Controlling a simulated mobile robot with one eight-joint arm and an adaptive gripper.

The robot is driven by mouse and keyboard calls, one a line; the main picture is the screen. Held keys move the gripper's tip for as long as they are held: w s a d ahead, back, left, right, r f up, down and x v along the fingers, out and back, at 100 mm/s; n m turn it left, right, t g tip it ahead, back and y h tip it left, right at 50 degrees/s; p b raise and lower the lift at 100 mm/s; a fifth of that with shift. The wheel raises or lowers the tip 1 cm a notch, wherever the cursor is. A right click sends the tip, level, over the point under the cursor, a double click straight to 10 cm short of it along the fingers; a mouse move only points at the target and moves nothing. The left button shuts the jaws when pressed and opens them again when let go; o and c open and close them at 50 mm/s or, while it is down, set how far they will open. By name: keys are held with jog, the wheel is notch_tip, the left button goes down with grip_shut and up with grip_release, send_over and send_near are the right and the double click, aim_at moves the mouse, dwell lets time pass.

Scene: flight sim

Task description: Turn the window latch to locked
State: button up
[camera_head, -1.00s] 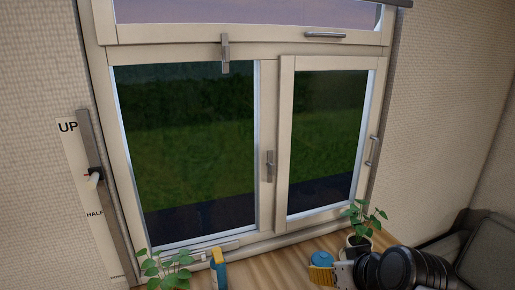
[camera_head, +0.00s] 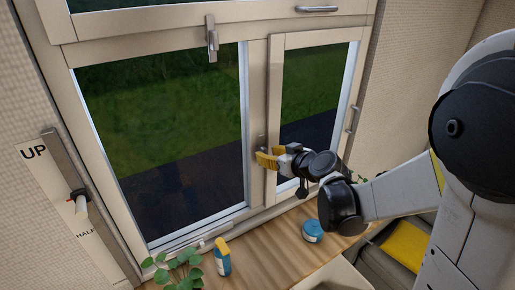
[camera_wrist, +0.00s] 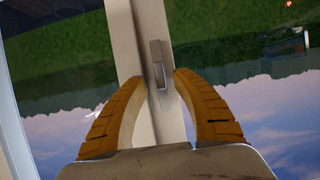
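The grey window latch (camera_wrist: 159,66) sits upright on the cream post between the two lower panes. In the wrist view it shows ahead of and between the yellow fingertips of my gripper (camera_wrist: 163,80). The fingers are apart, with a gap on each side of the latch's lower part; I cannot tell whether either tip touches it. In the head view my gripper (camera_head: 268,158) is at this post, and its fingers mostly hide the latch (camera_head: 262,140). Another grey latch (camera_head: 212,40) hangs on the upper crossbar.
A grey handle (camera_head: 352,118) is on the right sash. On the wooden sill stand a blue-and-yellow spray bottle (camera_head: 222,258), a leafy plant (camera_head: 176,272) and a blue round container (camera_head: 312,231). A slider strip (camera_head: 80,205) marked UP is on the left wall.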

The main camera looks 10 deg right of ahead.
jog(key=shift+x, duration=1.4)
grip_shut()
jog(key=shift+r, duration=0.1)
